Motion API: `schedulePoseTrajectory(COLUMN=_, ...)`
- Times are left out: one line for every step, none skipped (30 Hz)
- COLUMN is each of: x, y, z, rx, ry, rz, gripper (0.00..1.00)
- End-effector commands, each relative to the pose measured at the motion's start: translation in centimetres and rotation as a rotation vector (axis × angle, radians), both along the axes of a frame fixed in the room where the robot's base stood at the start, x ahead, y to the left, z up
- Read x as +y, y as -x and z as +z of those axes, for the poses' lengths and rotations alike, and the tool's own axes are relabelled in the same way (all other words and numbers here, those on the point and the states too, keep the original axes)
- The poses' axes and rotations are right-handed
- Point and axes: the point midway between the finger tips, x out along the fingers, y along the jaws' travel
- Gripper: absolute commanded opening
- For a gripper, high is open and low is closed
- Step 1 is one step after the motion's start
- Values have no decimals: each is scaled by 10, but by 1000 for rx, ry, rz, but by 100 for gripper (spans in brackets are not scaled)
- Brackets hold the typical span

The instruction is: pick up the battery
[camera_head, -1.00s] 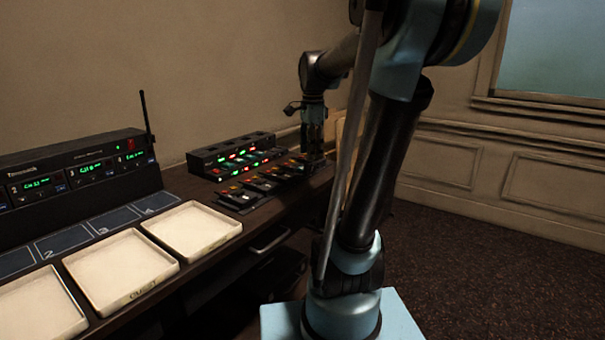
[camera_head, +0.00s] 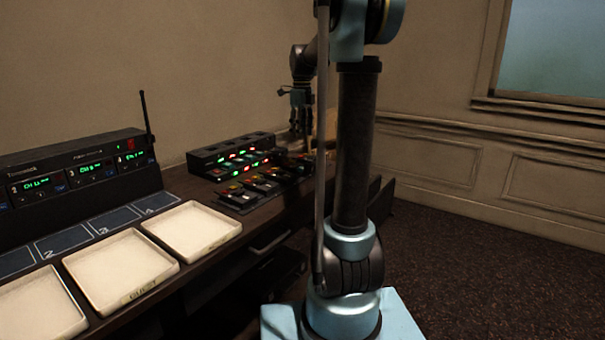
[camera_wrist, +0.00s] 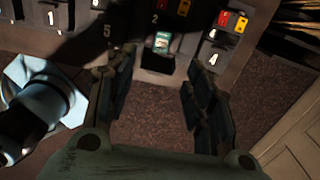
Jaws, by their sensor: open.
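A small block with a teal and white label (camera_wrist: 161,42) sits at the dark slot marked 2 in the wrist view; it may be the battery, but I cannot tell for sure. My gripper (camera_wrist: 160,76) is open and empty, its two dark fingers apart, with that block beyond the gap between the fingertips. In the head view my gripper (camera_head: 301,122) hangs above the far end of the desk, past the black charger (camera_head: 225,158) with green and red lights. Any battery there is too small to make out.
Devices with red and yellow tops (camera_head: 262,187) lie in front of the charger. Shallow white trays (camera_head: 192,229) and a radio receiver rack (camera_head: 75,170) with an upright antenna stand to the left. Carpeted floor (camera_head: 480,260) lies right of the desk.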

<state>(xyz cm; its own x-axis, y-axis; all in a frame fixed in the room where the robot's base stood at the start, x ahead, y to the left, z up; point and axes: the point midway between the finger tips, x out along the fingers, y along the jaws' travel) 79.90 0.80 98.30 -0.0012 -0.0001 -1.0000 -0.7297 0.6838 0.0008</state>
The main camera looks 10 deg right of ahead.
Motion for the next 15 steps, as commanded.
schedulePoseTrajectory(x=0, y=0, z=-9, rx=0, ry=0, rz=0, gripper=48)
schedulePoseTrajectory(x=0, y=0, z=-14, rx=0, ry=0, rz=0, gripper=48)
schedulePoseTrajectory(x=0, y=0, z=-21, rx=0, ry=0, rz=1, gripper=48)
schedulePoseTrajectory(x=0, y=0, z=-26, rx=0, ry=0, rz=1, gripper=48)
schedulePoseTrajectory(x=0, y=0, z=-31, rx=0, ry=0, rz=1, gripper=48)
schedulePoseTrajectory(x=0, y=0, z=-38, rx=0, ry=0, rz=1, gripper=48)
schedulePoseTrajectory(x=0, y=0, z=-43, rx=0, ry=0, rz=1, gripper=48)
schedulePoseTrajectory(x=0, y=0, z=-48, rx=0, ry=0, rz=1, gripper=48)
schedulePoseTrajectory(x=0, y=0, z=-55, rx=0, ry=0, rz=1, gripper=48)
schedulePoseTrajectory(x=0, y=0, z=-59, rx=0, ry=0, rz=1, gripper=48)
schedulePoseTrajectory(x=0, y=0, z=-64, rx=0, ry=0, rz=1, gripper=48)
schedulePoseTrajectory(x=0, y=0, z=-70, rx=0, ry=0, rz=1, gripper=48)
schedulePoseTrajectory(x=0, y=0, z=-74, rx=0, ry=0, rz=1, gripper=48)
schedulePoseTrajectory(x=0, y=0, z=-77, rx=0, ry=0, rz=1, gripper=48)
schedulePoseTrajectory(x=0, y=0, z=-82, rx=0, ry=0, rz=2, gripper=48)
